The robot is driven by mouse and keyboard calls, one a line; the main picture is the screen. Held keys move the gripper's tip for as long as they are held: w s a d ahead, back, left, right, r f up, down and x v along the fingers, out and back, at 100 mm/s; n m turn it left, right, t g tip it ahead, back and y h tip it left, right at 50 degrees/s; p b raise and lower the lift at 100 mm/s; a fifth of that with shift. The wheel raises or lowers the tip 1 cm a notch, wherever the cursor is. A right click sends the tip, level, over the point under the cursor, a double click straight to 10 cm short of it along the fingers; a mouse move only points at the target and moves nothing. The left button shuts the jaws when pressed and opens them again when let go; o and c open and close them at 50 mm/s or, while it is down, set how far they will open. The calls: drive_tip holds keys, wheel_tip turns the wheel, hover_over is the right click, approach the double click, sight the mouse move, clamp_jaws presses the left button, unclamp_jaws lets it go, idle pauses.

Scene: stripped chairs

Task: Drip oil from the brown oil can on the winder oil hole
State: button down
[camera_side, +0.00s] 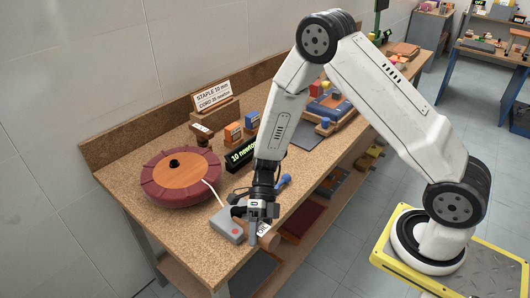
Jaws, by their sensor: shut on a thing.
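My gripper (262,212) is low over the front edge of the bench, pointing down. It is shut on a brown labelled thing (271,241), which looks like the brown oil can; the fingers hide much of it. Its spout cannot be made out. A grey box (227,226) with a red button lies just left of the gripper. A round maroon-rimmed piece (152,187) with a wooden top and black centre stands further left. A pale cord runs from it towards the grey box. I cannot tell which thing is the winder, and no oil hole shows.
A lettered sign (212,96) stands at the back. Orange and blue boxes (233,133), a small brown labelled item (201,131) and a green-lit display (241,156) stand mid-bench. A blue-handled tool (284,181) lies behind the gripper. The near left bench top is bare.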

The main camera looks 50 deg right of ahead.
drive_tip(key=shift+w+r+m+g, duration=0.1)
drive_tip(key=shift+r+m+g, duration=0.2)
drive_tip(key=shift+r+g, duration=0.4)
drive_tip(key=shift+r, duration=0.15)
drive_tip(key=shift+w+r+g, duration=0.1)
drive_tip(key=shift+r+g, duration=0.1)
drive_tip(key=shift+g, duration=0.1)
idle(1.8)
drive_tip(key=shift+s+f+t, duration=0.2)
drive_tip(key=shift+f+t, duration=0.7)
drive_tip(key=shift+f, duration=0.1)
drive_tip(key=shift+f+n+t, duration=0.15)
drive_tip(key=shift+n+t, duration=0.15)
drive_tip(key=shift+n, duration=0.1)
drive_tip(key=shift+r, duration=4.5)
